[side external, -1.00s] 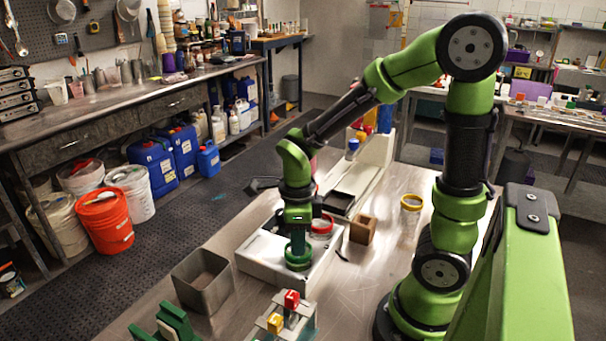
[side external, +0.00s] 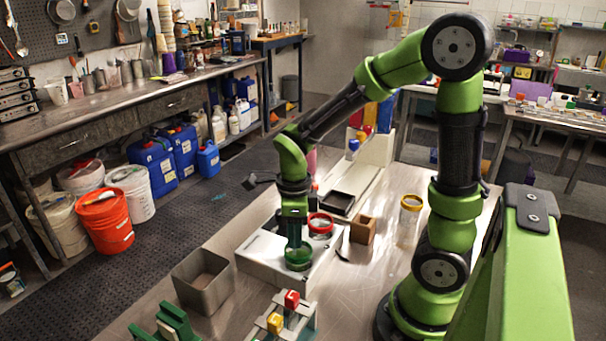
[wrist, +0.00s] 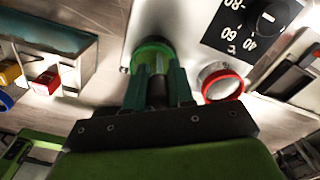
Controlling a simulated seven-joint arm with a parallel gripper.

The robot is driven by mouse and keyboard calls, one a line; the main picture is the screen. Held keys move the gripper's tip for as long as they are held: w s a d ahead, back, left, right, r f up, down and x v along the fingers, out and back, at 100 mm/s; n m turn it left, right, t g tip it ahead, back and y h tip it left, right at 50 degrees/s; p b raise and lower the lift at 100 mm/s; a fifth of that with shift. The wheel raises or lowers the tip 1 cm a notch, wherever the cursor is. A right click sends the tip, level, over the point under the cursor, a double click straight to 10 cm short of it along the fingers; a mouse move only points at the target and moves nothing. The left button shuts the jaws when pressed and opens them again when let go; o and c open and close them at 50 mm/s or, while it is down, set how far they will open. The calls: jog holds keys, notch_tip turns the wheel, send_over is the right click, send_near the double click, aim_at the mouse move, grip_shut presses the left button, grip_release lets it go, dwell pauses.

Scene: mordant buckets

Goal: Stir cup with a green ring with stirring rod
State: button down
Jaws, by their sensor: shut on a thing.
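The cup with a green ring (side external: 298,258) stands on the white hotplate, and its green rim shows in the wrist view (wrist: 152,48). My gripper (side external: 296,238) points down just above this cup. In the wrist view its two green fingers (wrist: 156,84) are shut on a dark piece between them, which looks like the handle of the stirring rod (wrist: 157,92). The rod's lower end is hidden by the fingers and cup, so I cannot tell how deep it reaches. A cup with a red ring (side external: 320,224) stands beside it, also in the wrist view (wrist: 220,82).
The white hotplate (side external: 262,250) has a dial (wrist: 268,17). A grey open bin (side external: 203,280) is to its left, a rack with red and yellow blocks (side external: 292,300) in front. A brown box (side external: 363,229) and a yellow-ringed jar (side external: 411,207) are to the right.

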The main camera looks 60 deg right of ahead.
jog(key=shift+a, duration=0.55)
jog(key=shift+d, duration=0.6)
jog(key=shift+a, duration=0.6)
jog(key=shift+s+d, duration=0.35)
jog(key=shift+s, duration=0.25)
dwell(0.6)
